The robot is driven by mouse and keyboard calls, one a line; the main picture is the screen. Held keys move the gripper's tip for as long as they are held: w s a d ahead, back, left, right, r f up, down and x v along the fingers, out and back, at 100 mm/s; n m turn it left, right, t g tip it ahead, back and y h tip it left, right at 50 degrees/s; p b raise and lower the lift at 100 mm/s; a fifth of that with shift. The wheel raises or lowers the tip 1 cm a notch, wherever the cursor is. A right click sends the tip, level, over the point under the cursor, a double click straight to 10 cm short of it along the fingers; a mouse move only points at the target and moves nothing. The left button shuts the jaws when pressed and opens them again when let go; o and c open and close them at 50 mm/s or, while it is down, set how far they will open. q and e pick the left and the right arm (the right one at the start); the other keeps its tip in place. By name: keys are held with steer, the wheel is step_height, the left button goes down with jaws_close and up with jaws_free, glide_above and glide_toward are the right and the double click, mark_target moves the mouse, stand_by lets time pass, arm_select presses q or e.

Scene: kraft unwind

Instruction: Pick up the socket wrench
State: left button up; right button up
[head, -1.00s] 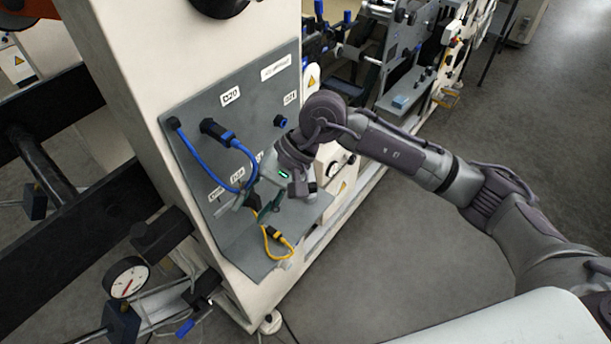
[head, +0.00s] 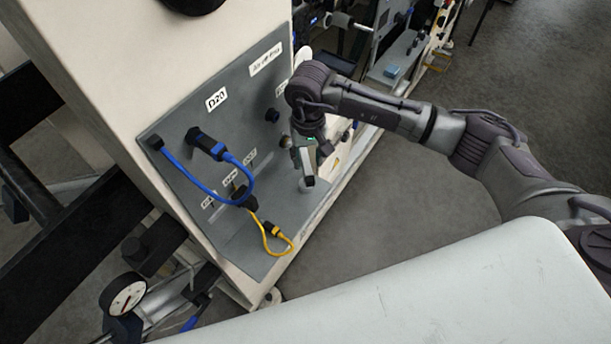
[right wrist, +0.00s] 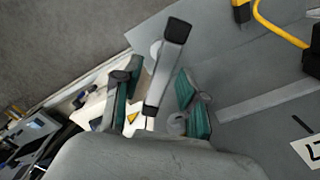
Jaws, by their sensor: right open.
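My right gripper (head: 305,165) is beside the lower right part of the grey panel, over its ledge. In the right wrist view its two fingers with teal pads (right wrist: 155,100) stand apart, so it is open. A straight grey bar with a black end (right wrist: 166,68) shows between and beyond the fingers. I cannot tell whether this bar is the socket wrench or whether it touches the fingers. No other thing that I can make out as a socket wrench shows. My left gripper is not in view.
The grey panel (head: 190,112) holds a looped blue cable (head: 190,187) and a yellow cable (head: 264,236) left of my gripper. A dial gauge (head: 125,297) stands at lower left. The floor (head: 400,190) right of the machine is clear.

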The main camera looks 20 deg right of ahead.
mark_target(306, 160)
steer(key=shift+w+a+f+p, duration=0.15)
steer(key=shift+w+f+p, duration=0.05)
steer(key=shift+f+p, duration=0.7)
step_height(306, 160, down, 2)
steer(key=shift+w+f, duration=0.15)
steer(key=shift+f, duration=0.35)
steer(key=c, duration=0.6)
jaws_close()
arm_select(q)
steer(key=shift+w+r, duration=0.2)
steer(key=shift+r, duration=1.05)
